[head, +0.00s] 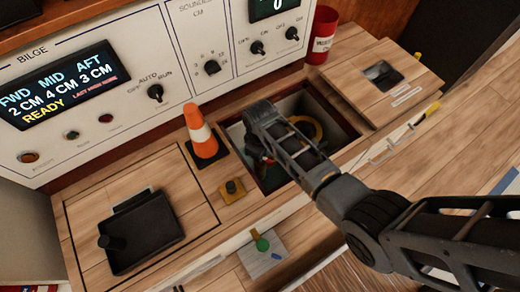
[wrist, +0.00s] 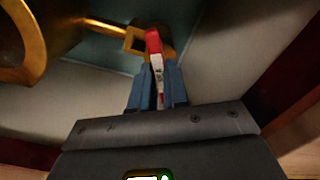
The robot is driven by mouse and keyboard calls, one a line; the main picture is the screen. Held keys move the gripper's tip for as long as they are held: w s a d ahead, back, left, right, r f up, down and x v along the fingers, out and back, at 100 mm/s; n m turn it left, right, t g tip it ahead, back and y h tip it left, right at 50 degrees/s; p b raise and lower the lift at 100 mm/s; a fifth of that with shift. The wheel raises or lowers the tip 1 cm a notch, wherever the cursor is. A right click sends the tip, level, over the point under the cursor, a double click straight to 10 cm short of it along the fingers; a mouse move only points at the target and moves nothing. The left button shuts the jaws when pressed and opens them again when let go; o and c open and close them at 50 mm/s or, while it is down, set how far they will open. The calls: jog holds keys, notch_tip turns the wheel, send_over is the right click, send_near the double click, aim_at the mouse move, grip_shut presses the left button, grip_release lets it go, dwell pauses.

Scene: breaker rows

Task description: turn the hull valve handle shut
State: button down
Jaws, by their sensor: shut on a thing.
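The hull valve handle (wrist: 154,45) is a narrow lever with a red end and a whitish, marked length below it. It lies between the two blue fingers of my gripper (wrist: 158,78), which is shut on it in the wrist view. The red end sticks out past the fingertips, beside a square brass fitting (wrist: 135,42). In the head view my arm reaches down into an open hatch (head: 272,180) in the wooden counter. There the arm hides most of the gripper and handle. How far the handle is turned cannot be told.
A brass ring (head: 306,128) is in the hatch, also at the left of the wrist view (wrist: 22,40). An orange cone (head: 200,132) and yellow button box (head: 232,190) stand left of the hatch. A lifted cover (head: 385,84) and red can (head: 322,36) are beyond it. A black tray (head: 145,232) lies left.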

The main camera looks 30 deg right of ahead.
jog(key=n+p, duration=0.3)
jog(key=n, duration=0.3)
jog(key=shift+r, duration=0.15)
jog(key=n+p, duration=0.1)
jog(key=n, duration=0.5)
dwell(0.4)
jog(key=c, duration=1.1)
grip_release()
jog(key=shift+r+p, duration=1.75)
jog(key=shift+r, duration=2)
